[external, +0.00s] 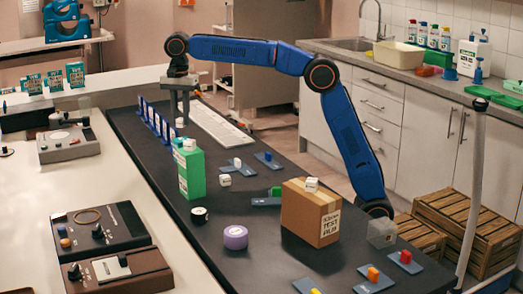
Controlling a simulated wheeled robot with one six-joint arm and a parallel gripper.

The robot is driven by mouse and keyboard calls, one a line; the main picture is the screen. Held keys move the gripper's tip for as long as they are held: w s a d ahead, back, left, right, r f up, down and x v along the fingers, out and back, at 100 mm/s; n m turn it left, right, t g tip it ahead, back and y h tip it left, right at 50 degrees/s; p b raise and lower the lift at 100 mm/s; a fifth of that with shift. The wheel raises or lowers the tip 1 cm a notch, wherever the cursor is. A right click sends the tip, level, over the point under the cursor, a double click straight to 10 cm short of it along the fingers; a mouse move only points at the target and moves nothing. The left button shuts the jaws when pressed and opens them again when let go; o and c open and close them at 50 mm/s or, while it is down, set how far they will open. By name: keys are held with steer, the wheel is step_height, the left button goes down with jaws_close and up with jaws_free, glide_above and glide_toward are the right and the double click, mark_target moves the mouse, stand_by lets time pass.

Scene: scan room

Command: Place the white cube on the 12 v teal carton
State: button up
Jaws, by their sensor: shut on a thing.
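My gripper (179,117) hangs pointing down at the far end of the black table. It is shut on a small white cube (180,122), which shows at its fingertips. A green-teal carton (192,176) stands upright on the table below and nearer the camera. Its print is too small to read. A small white block (190,145) shows at its top. Several smaller teal cartons (75,75) stand on the pale counter at the far left, their labels also unreadable. The held cube appears apart from all of them.
A brown cardboard box (311,216) with a white cube (312,184) on top stands mid-table. A blue rack (157,122) is left of my gripper. A black puck (199,215), a purple cylinder (235,237) and several slate plates with small blocks lie around.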

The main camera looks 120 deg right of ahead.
mark_target(181, 119)
steer(key=shift+f, duration=2.3)
steer(key=shift+f, duration=0.15)
steer(key=o, duration=1)
step_height(181, 119, up, 11)
steer(key=shift+r, duration=0.7)
